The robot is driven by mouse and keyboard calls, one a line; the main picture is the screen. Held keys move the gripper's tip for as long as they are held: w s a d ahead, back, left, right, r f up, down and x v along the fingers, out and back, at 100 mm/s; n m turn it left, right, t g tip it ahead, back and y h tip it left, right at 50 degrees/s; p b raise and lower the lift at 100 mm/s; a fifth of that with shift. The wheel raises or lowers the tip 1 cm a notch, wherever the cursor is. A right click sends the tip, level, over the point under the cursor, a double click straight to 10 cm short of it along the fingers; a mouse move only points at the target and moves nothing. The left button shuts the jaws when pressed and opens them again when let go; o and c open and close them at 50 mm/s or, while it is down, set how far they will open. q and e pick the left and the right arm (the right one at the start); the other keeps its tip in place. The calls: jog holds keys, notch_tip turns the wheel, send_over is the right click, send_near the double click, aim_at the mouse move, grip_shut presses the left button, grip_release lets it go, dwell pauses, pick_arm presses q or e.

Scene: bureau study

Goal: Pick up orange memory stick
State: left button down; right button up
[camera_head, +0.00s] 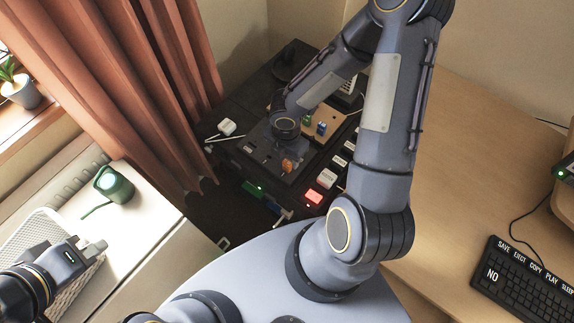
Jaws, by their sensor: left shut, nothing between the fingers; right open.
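A small orange piece (289,166), which looks like the orange memory stick, is on the dark desk unit, just below my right wrist in the picture. My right gripper (284,143) is over this unit, pointing down. It is open, but its fingers are mostly hidden under the wrist, and I cannot tell whether they touch the orange piece. My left gripper (95,247) is far away at the lower left, shut and empty, above a white wire basket.
A red-lit block (313,196) and a row of keys flank the dark unit. A tan board (325,127) with small blue and green pieces lies behind. A green lamp-like object (114,184) stands left. A black keyboard (525,282) lies right; the wooden desk (455,165) between is clear.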

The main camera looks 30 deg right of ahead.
aim_at(287, 162)
notch_tip(287, 162, down, 4)
jog(key=shift+s+r+b, duration=0.1)
jog(key=shift+s+b, duration=0.05)
jog(key=shift+b, duration=0.2)
jog(key=c, duration=1)
jog(key=shift+r, duration=0.15)
